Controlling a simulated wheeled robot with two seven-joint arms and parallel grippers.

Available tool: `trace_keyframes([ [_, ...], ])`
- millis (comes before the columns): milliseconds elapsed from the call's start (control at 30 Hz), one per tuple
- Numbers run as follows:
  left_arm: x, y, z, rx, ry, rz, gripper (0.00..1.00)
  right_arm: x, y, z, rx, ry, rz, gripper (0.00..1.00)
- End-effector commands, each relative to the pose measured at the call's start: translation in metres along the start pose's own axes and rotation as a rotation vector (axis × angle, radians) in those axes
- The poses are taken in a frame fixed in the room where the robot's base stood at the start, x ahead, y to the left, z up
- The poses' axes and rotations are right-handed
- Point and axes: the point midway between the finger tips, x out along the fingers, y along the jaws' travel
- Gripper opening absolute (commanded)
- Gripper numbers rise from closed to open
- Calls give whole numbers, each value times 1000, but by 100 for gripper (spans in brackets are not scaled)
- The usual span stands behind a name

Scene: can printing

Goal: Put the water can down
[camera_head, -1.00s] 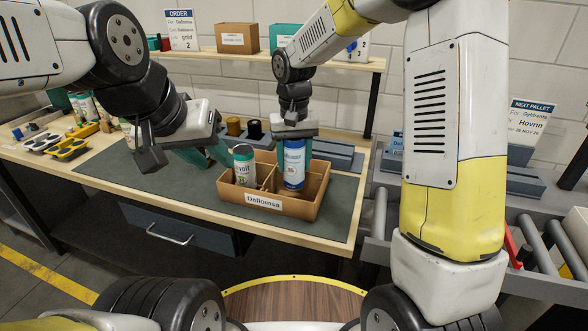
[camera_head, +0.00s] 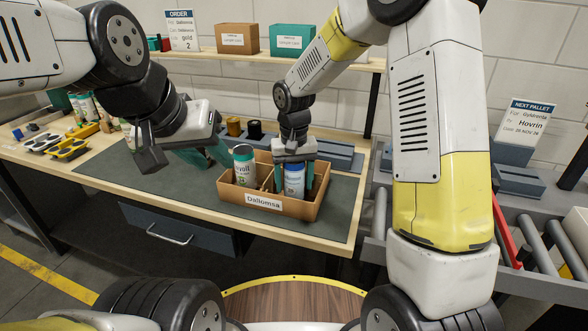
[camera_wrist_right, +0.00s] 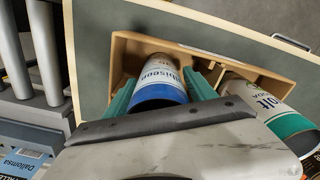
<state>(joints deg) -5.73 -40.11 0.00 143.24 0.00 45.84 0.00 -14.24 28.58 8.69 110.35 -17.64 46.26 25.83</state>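The water can (camera_head: 294,181), white with a blue top, stands upright in the right compartment of the brown Dallomsa box (camera_head: 265,204). My right gripper (camera_head: 294,178) points down from above, its teal fingers on either side of the can and close against it; it looks shut on the can. In the right wrist view the water can (camera_wrist_right: 160,82) sits between the two fingers (camera_wrist_right: 160,92). The box's front wall hides the can's bottom, so contact with the floor is not visible. My left gripper (camera_head: 207,155) is empty and looks open, left of the box.
A white can with a green band (camera_head: 245,168) stands in the box's left compartment. The dark mat (camera_head: 130,175) is clear left of the box. Small cans and yellow trays (camera_head: 68,149) are at the far left. A roller conveyor (camera_head: 535,241) is at the right.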

Motion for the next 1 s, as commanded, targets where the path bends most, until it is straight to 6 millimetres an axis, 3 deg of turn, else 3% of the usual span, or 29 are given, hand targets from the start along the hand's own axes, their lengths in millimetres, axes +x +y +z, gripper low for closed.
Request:
trace_keyframes([
  [333,0,0,0,0,0,0,36,-1,0,0,0,1,0,73],
  [467,0,0,0,0,0,0,36,-12,0,-1,1,3,0,73],
  [800,0,0,0,0,0,0,36,-81,0,-1,0,6,-1,73],
  [1000,0,0,0,0,0,0,36,-112,0,0,0,3,-1,73],
])
